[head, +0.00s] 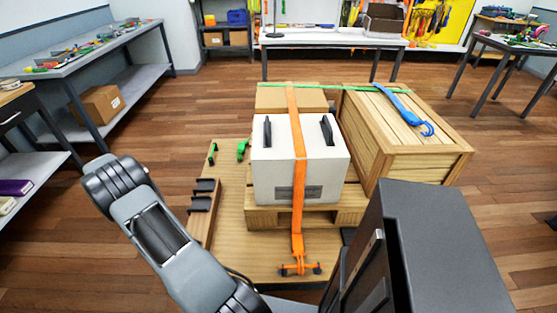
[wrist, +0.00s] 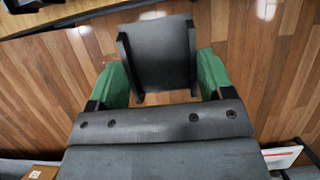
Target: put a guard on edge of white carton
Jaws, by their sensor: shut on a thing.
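A white carton (head: 297,165) sits on a wooden pallet (head: 335,212) in the middle of the head view. An orange strap (head: 296,120) runs over its top and down its near face. Two dark elongated pieces (head: 267,132) lie on the carton's top, one each side of the strap; I cannot tell what they are. In the wrist view my gripper (wrist: 160,78) has its green fingers shut on a black guard (wrist: 160,50), over wooden floor. My gripper is not visible in the head view. Two more black guards (head: 203,195) rest on a small wooden rack left of the carton.
A wooden crate (head: 425,150) stands right of the carton, with a blue hooked tool (head: 405,108) and a green strap on top. A brown box (head: 270,98) is behind the carton. Green buckle pieces (head: 243,150) lie on the left of the wooden deck (head: 228,240). Floor at left is clear.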

